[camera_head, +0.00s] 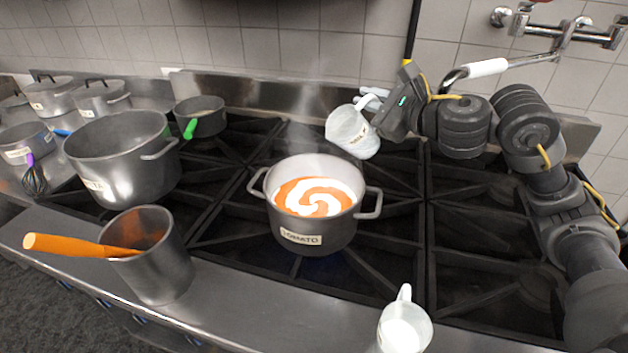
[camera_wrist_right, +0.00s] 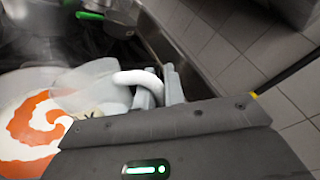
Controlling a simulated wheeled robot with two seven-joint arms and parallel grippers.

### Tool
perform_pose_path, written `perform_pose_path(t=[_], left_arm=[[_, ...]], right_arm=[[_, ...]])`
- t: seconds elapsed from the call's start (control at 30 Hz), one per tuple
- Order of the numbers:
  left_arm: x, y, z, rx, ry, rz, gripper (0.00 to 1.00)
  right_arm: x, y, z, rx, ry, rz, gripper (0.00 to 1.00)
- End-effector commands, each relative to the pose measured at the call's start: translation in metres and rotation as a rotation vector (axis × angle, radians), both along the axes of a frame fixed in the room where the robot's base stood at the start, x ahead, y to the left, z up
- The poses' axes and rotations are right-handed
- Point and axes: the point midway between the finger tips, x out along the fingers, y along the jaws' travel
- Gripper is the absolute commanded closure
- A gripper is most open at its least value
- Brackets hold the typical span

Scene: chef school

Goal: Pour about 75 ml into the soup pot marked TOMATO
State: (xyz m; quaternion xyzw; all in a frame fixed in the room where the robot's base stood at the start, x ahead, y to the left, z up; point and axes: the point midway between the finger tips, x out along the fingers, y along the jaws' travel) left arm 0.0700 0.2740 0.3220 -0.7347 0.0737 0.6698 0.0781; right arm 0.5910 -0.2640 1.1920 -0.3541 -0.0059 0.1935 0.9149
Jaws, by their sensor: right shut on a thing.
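The soup pot marked TOMATO (camera_head: 301,239) stands on the stove, with orange soup and a white swirl in it; the swirl also shows in the right wrist view (camera_wrist_right: 30,125). My right gripper (camera_head: 374,100) is shut on the handle of a pale, translucent jug (camera_head: 350,134). The jug is tilted, above and behind the pot's right side, with a partly readable label. In the right wrist view the jug (camera_wrist_right: 88,88) is beside the swirl, its white handle between my fingers (camera_wrist_right: 158,88). I see no clear stream; its fill level is unclear. My left gripper is out of view.
A second white jug (camera_head: 404,328) stands on the front ledge. A large pot (camera_head: 122,170) and a small pan (camera_head: 201,117) are left of the soup pot. A metal container (camera_head: 158,262) with an orange-handled utensil is front left. A tap (camera_head: 560,35) is above right. Steam rises behind the pot.

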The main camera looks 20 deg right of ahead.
Motion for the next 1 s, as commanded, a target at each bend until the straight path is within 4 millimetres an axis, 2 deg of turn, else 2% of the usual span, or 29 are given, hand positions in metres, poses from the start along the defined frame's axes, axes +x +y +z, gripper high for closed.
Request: perform_pose_path(t=[0.27, 0.43, 0.5, 0.7, 1.0], left_arm=[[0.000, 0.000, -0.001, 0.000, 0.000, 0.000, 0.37], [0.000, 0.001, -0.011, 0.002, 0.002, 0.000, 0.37], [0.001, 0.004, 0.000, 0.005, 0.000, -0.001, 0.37], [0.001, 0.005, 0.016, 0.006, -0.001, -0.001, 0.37], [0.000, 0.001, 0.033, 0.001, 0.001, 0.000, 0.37]], right_arm=[[0.000, -0.001, 0.000, 0.007, 0.001, 0.000, 1.00], [0.002, -0.007, -0.003, 0.075, 0.016, -0.002, 1.00], [0.002, -0.008, 0.011, 0.092, 0.020, -0.001, 1.00], [0.004, -0.017, 0.039, 0.155, 0.034, -0.002, 1.00], [0.009, -0.035, 0.078, 0.296, 0.068, -0.003, 1.00]])
